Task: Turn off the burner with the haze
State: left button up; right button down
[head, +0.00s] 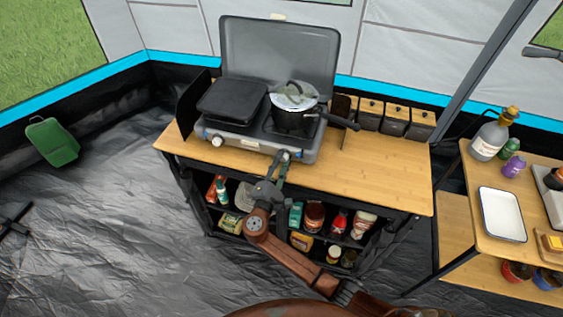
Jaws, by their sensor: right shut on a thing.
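The camping stove (248,145) stands on the wooden table with its lid raised. A lidded pot (293,119) sits on the right burner, its handle pointing right. A faint pale haze (297,90) seems to show at the pot's lid; I cannot clearly tell it from the glass. A black griddle pan (232,100) covers the left burner. The left knob (217,140) shows on the stove's front. My right gripper (282,157) is at the front panel's right part, shut on the right knob, which its fingers hide. My left gripper is not in view.
Several dark canisters (396,120) stand right of the stove. The table's front right (385,180) is clear. Bottles and jars fill the shelf below. A side table holds a white tray (502,214) and a large bottle (489,140). A green container (52,143) lies at left.

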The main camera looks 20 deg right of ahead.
jog(key=c, duration=1.9)
grip_release()
